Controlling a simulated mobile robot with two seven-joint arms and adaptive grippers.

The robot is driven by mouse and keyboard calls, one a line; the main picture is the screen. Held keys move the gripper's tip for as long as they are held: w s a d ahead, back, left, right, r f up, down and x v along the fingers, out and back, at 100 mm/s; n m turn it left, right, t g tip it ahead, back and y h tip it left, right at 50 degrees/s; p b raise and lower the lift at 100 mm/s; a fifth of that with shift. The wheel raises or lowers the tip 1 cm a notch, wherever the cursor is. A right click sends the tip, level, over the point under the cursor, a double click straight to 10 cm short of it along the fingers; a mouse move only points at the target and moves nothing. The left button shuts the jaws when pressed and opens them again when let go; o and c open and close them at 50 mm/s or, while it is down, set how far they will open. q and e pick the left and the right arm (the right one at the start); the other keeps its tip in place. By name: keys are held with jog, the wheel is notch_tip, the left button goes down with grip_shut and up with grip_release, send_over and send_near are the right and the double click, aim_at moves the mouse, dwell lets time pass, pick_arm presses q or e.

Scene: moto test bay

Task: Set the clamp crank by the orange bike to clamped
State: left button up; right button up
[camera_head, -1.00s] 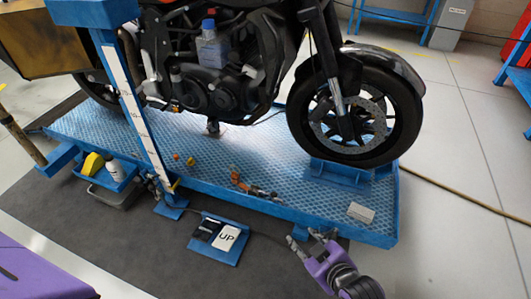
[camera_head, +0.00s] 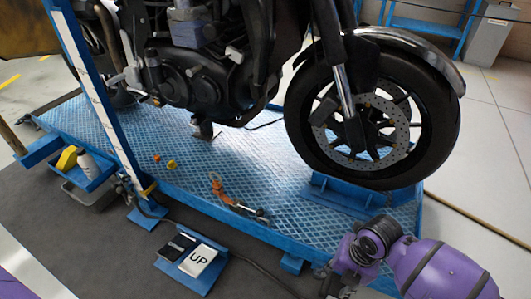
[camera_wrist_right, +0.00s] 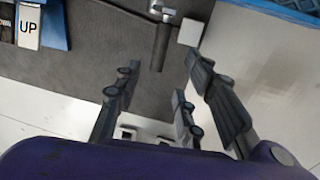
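The motorcycle (camera_head: 225,75) stands on a blue tread-plate lift platform (camera_head: 120,140). In the right wrist view, what looks like the clamp crank shows as a dark cylindrical grip (camera_wrist_right: 160,48) with a silver metal piece at its top. A pale block (camera_wrist_right: 190,32) shows beside it. My right gripper (camera_head: 335,282) is by the platform's front right edge; in its wrist view the fingers (camera_wrist_right: 162,70) are apart, with nothing between them. The grip appears beyond the fingertips, without visible contact. In the head view I cannot make out the crank near my right gripper. My left gripper is not in view.
A pedal unit marked UP (camera_head: 200,260) lies on the dark mat left of my right gripper. An orange-handled tool (camera_head: 217,187) lies on the platform. A blue post (camera_head: 100,100) and a small tray with bottles (camera_head: 88,168) stand at left. Pale floor lies to the right.

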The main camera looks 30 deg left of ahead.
aim_at(327, 285)
jog(key=f+b, duration=0.1)
jog(key=f, duration=0.1)
jog(key=a+f+b, duration=0.1)
jog(key=f, duration=0.2)
jog(key=f+b, duration=0.1)
jog(key=f, duration=0.1)
jog(key=shift+a+f+b, duration=0.15)
jog(key=shift+f+b, duration=0.15)
jog(key=shift+f, duration=0.05)
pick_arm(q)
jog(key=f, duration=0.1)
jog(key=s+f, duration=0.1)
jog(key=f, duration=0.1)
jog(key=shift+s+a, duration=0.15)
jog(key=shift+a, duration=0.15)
pick_arm(e)
grip_shut()
